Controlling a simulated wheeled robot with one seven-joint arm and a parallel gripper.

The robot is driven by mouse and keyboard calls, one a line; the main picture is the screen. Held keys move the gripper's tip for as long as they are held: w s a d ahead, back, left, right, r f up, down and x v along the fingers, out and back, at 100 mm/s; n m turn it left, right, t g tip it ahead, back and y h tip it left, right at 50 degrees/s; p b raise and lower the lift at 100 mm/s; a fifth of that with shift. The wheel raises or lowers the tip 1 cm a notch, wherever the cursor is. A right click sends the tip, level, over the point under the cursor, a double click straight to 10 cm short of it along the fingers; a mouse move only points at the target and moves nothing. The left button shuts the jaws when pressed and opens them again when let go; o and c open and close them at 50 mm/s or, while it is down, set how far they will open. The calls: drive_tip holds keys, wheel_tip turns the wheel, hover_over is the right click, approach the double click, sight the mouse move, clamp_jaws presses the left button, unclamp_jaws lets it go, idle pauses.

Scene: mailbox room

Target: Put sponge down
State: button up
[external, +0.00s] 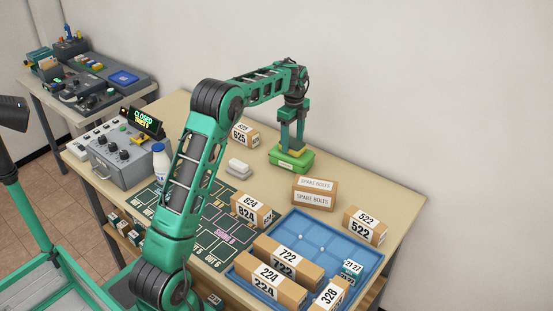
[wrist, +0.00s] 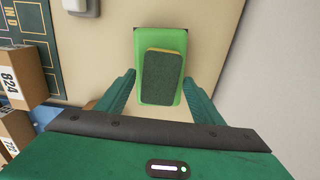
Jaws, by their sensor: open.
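The sponge (wrist: 163,76), dark green on top with a thin yellow layer beneath, lies in a bright green tray (wrist: 140,50). In the external view the green tray (external: 276,161) stands at the back of the table, with a yellow edge of the sponge (external: 291,154) showing at its top. My gripper (wrist: 163,88) is open, with one finger on each side of the tray and sponge. In the external view my gripper (external: 291,146) points straight down over the tray. Whether the fingers touch the tray or sponge cannot be told.
A spare bolts box (external: 314,192) stands right of the tray, box 625 (external: 245,135) to its left. A white object (external: 239,167) lies nearby. Box 824 (external: 250,210) and a blue tray (external: 317,236) with several boxes are in front. The wall is close behind the table.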

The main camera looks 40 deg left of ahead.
sight(293, 142)
wheel_tip(293, 142, up, 12)
drive_tip(key=s+d+r+n, duration=0.3)
drive_tip(key=s+d, duration=0.9)
drive_tip(key=s+d+f+n, duration=0.2)
drive_tip(key=s+d, duration=0.1)
drive_tip(key=s, duration=0.6)
drive_tip(key=s+d+f+n, duration=0.15)
drive_tip(key=s+d, duration=0.25)
drive_tip(key=s, duration=0.4)
drive_tip(key=s+d+f+n, duration=0.2)
drive_tip(key=s+d, duration=0.1)
drive_tip(key=s, duration=0.6)
drive_tip(key=s+f+n, duration=0.1)
drive_tip(key=s+f, duration=0.3)
drive_tip(key=s, duration=0.3)
drive_tip(key=s+f+n, duration=0.2)
drive_tip(key=s+f, duration=0.2)
drive_tip(key=s, duration=0.4)
drive_tip(key=shift+a+f, duration=0.25)
drive_tip(key=shift+a, duration=0.1)
drive_tip(key=shift+w, duration=0.15)
drive_tip(key=shift+w+f, duration=0.25)
drive_tip(key=shift+w, duration=0.25)
